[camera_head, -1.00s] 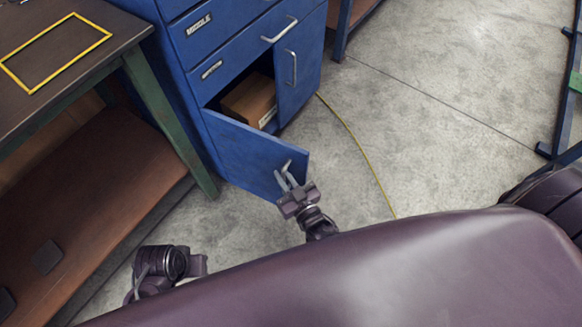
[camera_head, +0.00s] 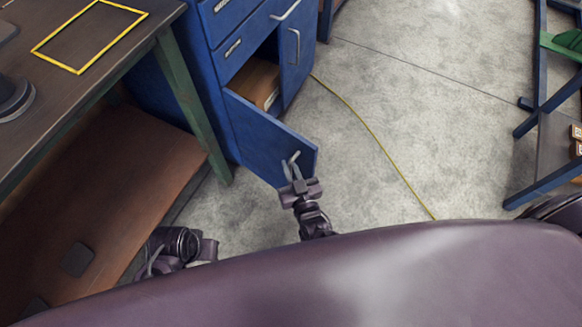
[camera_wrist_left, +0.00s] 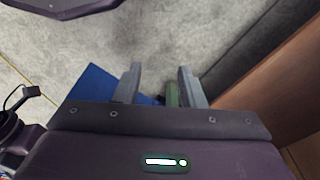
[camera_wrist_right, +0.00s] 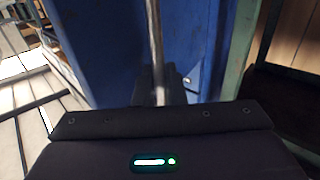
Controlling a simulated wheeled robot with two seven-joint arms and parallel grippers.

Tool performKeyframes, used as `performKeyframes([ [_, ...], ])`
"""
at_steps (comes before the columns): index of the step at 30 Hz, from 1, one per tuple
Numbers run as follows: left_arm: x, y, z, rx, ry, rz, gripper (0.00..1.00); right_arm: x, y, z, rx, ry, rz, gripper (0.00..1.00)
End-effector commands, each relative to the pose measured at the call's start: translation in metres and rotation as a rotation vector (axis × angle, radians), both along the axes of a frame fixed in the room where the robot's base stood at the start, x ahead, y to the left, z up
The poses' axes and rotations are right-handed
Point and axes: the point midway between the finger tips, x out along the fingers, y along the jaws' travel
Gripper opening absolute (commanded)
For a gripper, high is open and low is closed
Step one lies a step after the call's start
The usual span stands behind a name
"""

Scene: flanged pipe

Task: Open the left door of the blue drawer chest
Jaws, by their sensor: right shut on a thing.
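The blue drawer chest (camera_head: 262,35) stands at the upper middle of the head view. Its left door (camera_head: 268,140) is swung well out toward me, and a cardboard box (camera_head: 257,82) shows in the opening behind it. My right gripper (camera_head: 291,170) is shut on the door's handle (camera_head: 293,158), near the door's free edge. In the right wrist view the handle (camera_wrist_right: 156,45) runs as a bar down to the gripper, with blue behind it. My left gripper (camera_wrist_left: 157,85) is open and empty in the left wrist view; in the head view its arm is low at left.
A workbench (camera_head: 120,50) with a yellow frame marking and a brown lower shelf (camera_head: 110,200) stands left of the chest. Grey floor (camera_head: 400,120) with a yellow line is open to the right. A blue rack (camera_head: 540,120) stands at far right.

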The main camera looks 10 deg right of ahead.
Motion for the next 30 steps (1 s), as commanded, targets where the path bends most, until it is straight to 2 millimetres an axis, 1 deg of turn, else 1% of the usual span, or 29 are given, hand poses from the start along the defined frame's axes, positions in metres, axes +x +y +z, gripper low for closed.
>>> performKeyframes([
  [1, 0.0, 0.0, -0.001, -0.001, 0.001, 0.0, 0.36, 0.003, 0.004, 0.003, 0.007, -0.007, 0.006, 0.0],
  [3, 0.0, 0.0, -0.001, -0.001, 0.001, 0.0, 0.36, 0.003, 0.004, 0.004, 0.007, -0.007, 0.006, 0.0],
  [4, 0.0, 0.0, -0.001, -0.001, 0.001, 0.0, 0.36, 0.003, 0.004, 0.004, 0.007, -0.007, 0.006, 0.12],
  [6, 0.0, -0.001, -0.001, -0.001, 0.001, 0.0, 0.36, 0.003, 0.004, 0.004, 0.007, -0.007, 0.006, 0.21],
  [8, 0.0, -0.001, -0.001, 0.0, 0.002, 0.0, 0.36, 0.003, 0.003, 0.003, 0.006, -0.006, 0.005, 0.28],
  [17, 0.0, -0.001, 0.0, -0.001, 0.001, 0.0, 0.36, -0.001, 0.001, 0.001, 0.003, -0.003, 0.003, 0.28],
  [19, 0.001, -0.001, 0.001, -0.002, -0.003, 0.0, 0.36, -0.008, 0.001, 0.001, 0.003, -0.001, 0.003, 0.28],
  [21, 0.002, -0.001, 0.0, -0.002, -0.008, 0.002, 0.36, -0.018, 0.0, 0.001, 0.003, 0.0, 0.003, 0.28],
  [24, 0.003, 0.002, -0.015, 0.002, -0.006, 0.005, 0.36, -0.036, -0.001, 0.001, 0.003, 0.0, 0.004, 0.28],
  [27, 0.003, 0.002, -0.021, 0.001, -0.007, 0.009, 0.36, -0.053, -0.002, 0.002, 0.004, -0.001, 0.005, 0.28],
  [30, 0.002, 0.003, -0.026, 0.001, -0.008, 0.011, 0.36, -0.066, -0.004, 0.002, 0.003, -0.003, 0.005, 0.28],
])
